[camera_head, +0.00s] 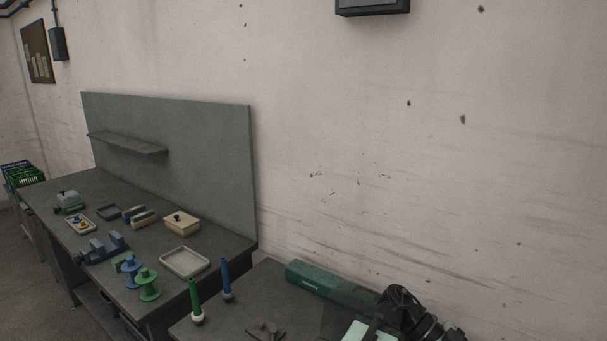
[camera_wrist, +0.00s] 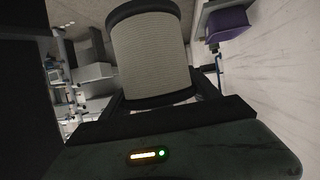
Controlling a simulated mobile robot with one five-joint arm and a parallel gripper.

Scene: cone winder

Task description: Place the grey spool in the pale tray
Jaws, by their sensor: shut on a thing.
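My gripper (camera_wrist: 155,98) is shut on the grey spool (camera_wrist: 152,52) in the wrist view. The spool has a pale grey wound body between dark end flanges, and it fills the space beyond the jaws. A pale tray (camera_head: 184,262) lies on the grey workbench in the head view, near the bench's right end, and looks empty. I cannot make out the spool or the jaws in the head view.
Green and blue spools (camera_head: 148,284) stand left of the tray. A lidded box (camera_head: 182,222) is behind it. A smaller tray (camera_head: 81,224) holds small parts. Green and blue upright handles (camera_head: 195,302) stand on the nearer surface. A panel (camera_head: 180,150) with a shelf backs the bench.

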